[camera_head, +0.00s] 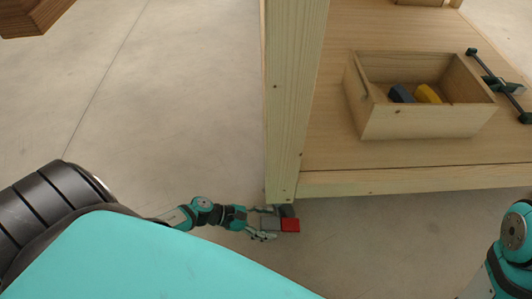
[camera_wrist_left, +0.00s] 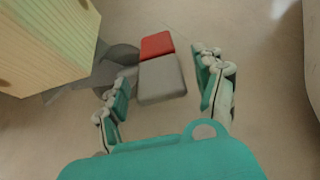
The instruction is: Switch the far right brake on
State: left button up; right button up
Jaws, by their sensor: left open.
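A caster brake pedal, with a red part (camera_head: 290,225) and a grey part, sits at the foot of the near left wooden table leg (camera_head: 291,110), close to the floor. In the left wrist view the red part (camera_wrist_left: 157,45) lies beyond the grey part (camera_wrist_left: 162,80), next to a dark grey wheel (camera_wrist_left: 117,66). My left gripper (camera_head: 262,222) is open beside the pedal; in the wrist view its fingers (camera_wrist_left: 165,92) stand on both sides of the grey part. I cannot tell if they touch it. My right arm (camera_head: 511,258) shows at the right edge, its gripper out of view.
A wooden box (camera_head: 425,121) with a blue and a yellow item stands on the lower shelf (camera_head: 340,150). A dark clamp (camera_head: 502,84) lies right of it. The leg stands close beside my left gripper. The floor (camera_head: 170,100) to the left is clear.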

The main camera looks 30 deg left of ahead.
pick_arm(q)
jog(key=v, duration=1.2)
